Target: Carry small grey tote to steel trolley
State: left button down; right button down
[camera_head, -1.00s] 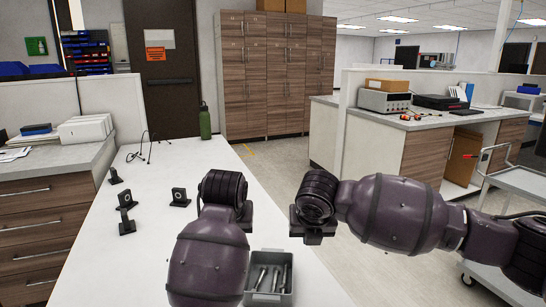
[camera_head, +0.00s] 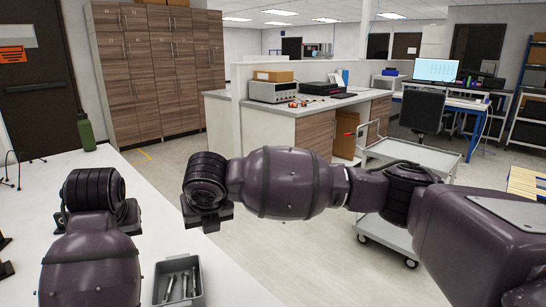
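The small grey tote (camera_head: 201,298) is at the bottom of the head view on the white table, with several slim metal parts inside. My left gripper (camera_head: 128,218) is over the table, left of and beyond the tote, apart from it. My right gripper (camera_head: 207,218) is by the table's right edge, beyond the tote and apart from it. Both grippers point down, and their fingertips are mostly hidden, so I cannot tell whether they are open. The steel trolley (camera_head: 424,156) stands on the floor to the right, partly hidden behind my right arm. Its visible top shelf looks empty.
A green bottle (camera_head: 86,131) stands at the table's far end, with small black parts at the left. A counter (camera_head: 300,112) with instruments stands beyond a floor gap. An office chair (camera_head: 422,110) and a blue-framed desk (camera_head: 482,108) are behind the trolley.

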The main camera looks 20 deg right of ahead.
aim_at(412, 155)
jog(key=k+l+z, duration=0.1)
jog(key=l, duration=0.55)
jog(key=k+l+z, duration=0.1)
jog(key=l, duration=0.6)
jog(key=i+l+z, duration=0.1)
jog(key=l, duration=0.2)
jog(key=l+z, duration=0.1)
jog(key=l, duration=0.25)
jog(key=i+l+z, duration=0.35)
jog(key=i+l, duration=0.2)
jog(key=i+l+z, duration=0.25)
jog(key=i, duration=0.25)
jog(key=i+z, duration=0.35)
jog(key=i, duration=0.3)
